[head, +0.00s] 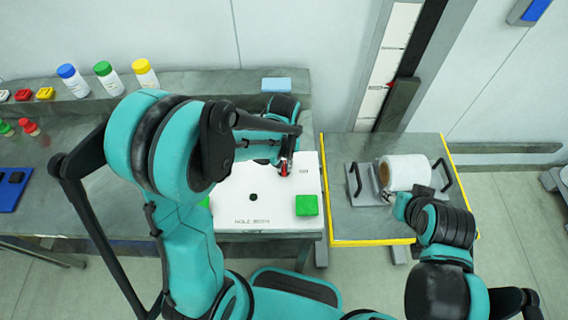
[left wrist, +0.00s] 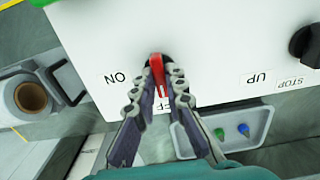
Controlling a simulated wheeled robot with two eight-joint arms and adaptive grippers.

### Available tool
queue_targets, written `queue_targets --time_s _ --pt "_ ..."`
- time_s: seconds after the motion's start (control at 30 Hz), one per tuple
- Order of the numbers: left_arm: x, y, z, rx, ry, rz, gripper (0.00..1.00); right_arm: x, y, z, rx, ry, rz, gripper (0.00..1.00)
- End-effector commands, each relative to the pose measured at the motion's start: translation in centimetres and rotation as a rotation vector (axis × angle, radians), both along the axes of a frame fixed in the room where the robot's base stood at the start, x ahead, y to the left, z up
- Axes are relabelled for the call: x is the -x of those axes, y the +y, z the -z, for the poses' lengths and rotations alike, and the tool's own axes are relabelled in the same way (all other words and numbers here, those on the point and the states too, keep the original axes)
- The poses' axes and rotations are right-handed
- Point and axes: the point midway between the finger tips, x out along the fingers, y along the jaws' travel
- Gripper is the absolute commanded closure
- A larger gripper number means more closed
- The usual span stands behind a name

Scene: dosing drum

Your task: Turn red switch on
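The red switch (left wrist: 157,68) is a small red lever on a white panel (left wrist: 225,45). In the left wrist view, an ON label lies to its left and a partly hidden OFF label lies below it. My left gripper (left wrist: 159,76) has its fingertips on both sides of the lever, closed against it. In the head view, the red switch (head: 284,170) shows under my left gripper (head: 285,160), near the panel's upper right. My right gripper (head: 388,198) is beside a white roll (head: 405,172); its finger opening is too small to judge.
A green button (head: 306,205) is on the panel. A black knob (left wrist: 306,45) sits near the UP and STOP labels. A yellow-edged side table (head: 370,225) carries the roll and its holder. Bottles with blue, green and yellow caps (head: 103,68) stand on the back ledge.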

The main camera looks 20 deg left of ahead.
Motion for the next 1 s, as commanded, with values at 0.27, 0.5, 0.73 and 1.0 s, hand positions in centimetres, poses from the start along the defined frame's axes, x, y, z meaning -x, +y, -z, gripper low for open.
queue_targets --time_s 0.27,0.5,0.73,1.0 --pt "0.0 0.0 0.0 0.000 0.000 0.032 1.00 0.0 0.0 0.1 0.000 0.000 0.000 0.60" --pt "0.0 0.0 0.1 0.000 0.000 0.160 1.00 0.0 0.0 0.5 0.000 0.000 0.000 0.60" --pt "0.0 0.0 0.1 0.000 0.000 0.364 1.00 0.0 0.0 0.9 0.000 0.000 0.000 0.60" --pt "0.0 0.0 0.0 0.000 0.000 0.622 1.00 0.0 0.0 1.4 0.000 0.000 0.000 0.60"
